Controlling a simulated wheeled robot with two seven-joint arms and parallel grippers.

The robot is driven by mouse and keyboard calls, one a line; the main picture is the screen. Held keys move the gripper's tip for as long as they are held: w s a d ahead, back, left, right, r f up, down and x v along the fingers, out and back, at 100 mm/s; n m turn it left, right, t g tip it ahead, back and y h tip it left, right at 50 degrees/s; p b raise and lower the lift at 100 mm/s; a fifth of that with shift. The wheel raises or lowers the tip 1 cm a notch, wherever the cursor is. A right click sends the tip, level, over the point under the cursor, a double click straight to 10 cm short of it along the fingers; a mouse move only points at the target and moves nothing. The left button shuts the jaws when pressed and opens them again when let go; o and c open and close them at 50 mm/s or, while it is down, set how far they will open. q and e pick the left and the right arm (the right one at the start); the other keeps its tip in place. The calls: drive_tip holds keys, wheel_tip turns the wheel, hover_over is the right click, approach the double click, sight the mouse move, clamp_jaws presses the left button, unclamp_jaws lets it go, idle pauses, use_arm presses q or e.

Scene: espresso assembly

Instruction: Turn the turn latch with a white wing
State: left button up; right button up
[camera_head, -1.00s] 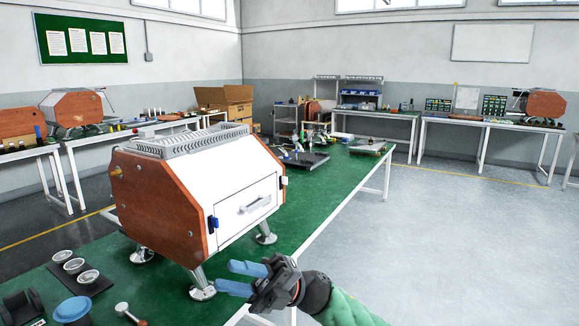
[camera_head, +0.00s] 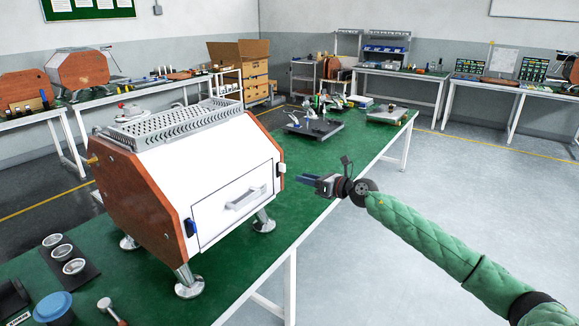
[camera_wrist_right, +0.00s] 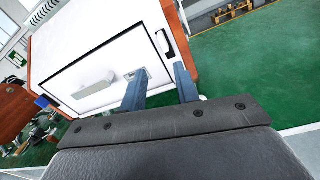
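The espresso machine (camera_head: 150,190) has wooden side panels and a white front with a closed hatch (camera_head: 215,222). The latch with a white wing (camera_head: 281,169) is at the hatch's right edge; in the right wrist view it is a dark plate with a white wing (camera_wrist_right: 165,43). A latch with a blue wing (camera_head: 190,227) is at the left edge and also shows in the right wrist view (camera_wrist_right: 42,102). My right gripper (camera_head: 303,181) is open and empty, just right of the white-winged latch and apart from it. Its blue fingers spread in the wrist view (camera_wrist_right: 160,70). My left gripper is out of view.
The machine stands on a green table (camera_head: 340,150). A tray with small parts (camera_head: 313,125) lies farther back. A dark strip with round cups (camera_head: 68,262), a blue-lidded container (camera_head: 53,307) and a tamper-like tool (camera_head: 108,308) lie front left. The floor to the right is clear.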

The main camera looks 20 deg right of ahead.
sight(281, 171)
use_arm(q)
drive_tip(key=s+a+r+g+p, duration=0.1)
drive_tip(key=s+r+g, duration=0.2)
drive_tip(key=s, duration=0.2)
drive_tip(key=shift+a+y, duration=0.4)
use_arm(e)
drive_tip(key=w+a+n+t, duration=0.1)
drive_tip(key=w+a+n, duration=0.1)
drive_tip(key=w+a, duration=0.2)
drive_tip(key=shift+w+a+r+h, duration=0.15)
drive_tip(key=shift+w+r+h, duration=0.25)
drive_tip(key=shift+w, duration=0.9)
use_arm(q)
drive_tip(key=shift+p, duration=0.3)
use_arm(e)
drive_tip(key=shift+r, duration=0.1)
clamp_jaws()
